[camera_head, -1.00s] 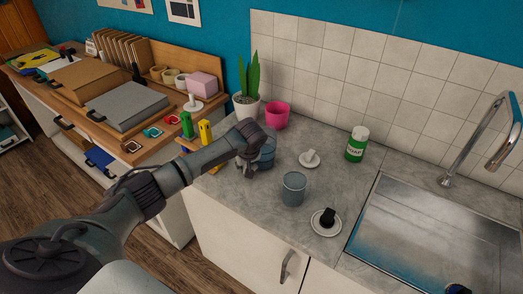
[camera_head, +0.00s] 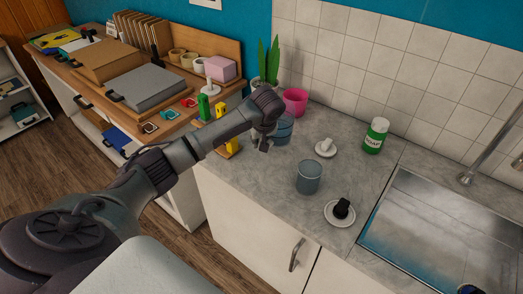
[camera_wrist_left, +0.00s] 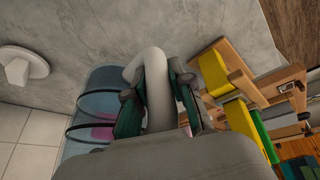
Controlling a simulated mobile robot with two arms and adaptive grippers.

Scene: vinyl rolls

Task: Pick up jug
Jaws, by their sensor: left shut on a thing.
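The jug (camera_head: 284,129) is a clear blue vessel near the back left of the counter, partly hidden behind my left gripper (camera_head: 264,145) in the head view. In the left wrist view the jug (camera_wrist_left: 90,112) shows dark bands and a thick pale handle (camera_wrist_left: 157,95). My left gripper (camera_wrist_left: 158,105) is shut on that handle, with one finger on each side. Whether the jug's base touches the counter cannot be seen clearly. My right gripper is not in view.
A grey-blue cup (camera_head: 309,178) stands in front of the jug. A pink pot (camera_head: 295,102), a potted plant (camera_head: 268,65), a white item on a saucer (camera_head: 325,147) and a green soap bottle (camera_head: 375,136) are nearby. A sink (camera_head: 445,230) lies right, a wooden desk (camera_head: 180,125) left.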

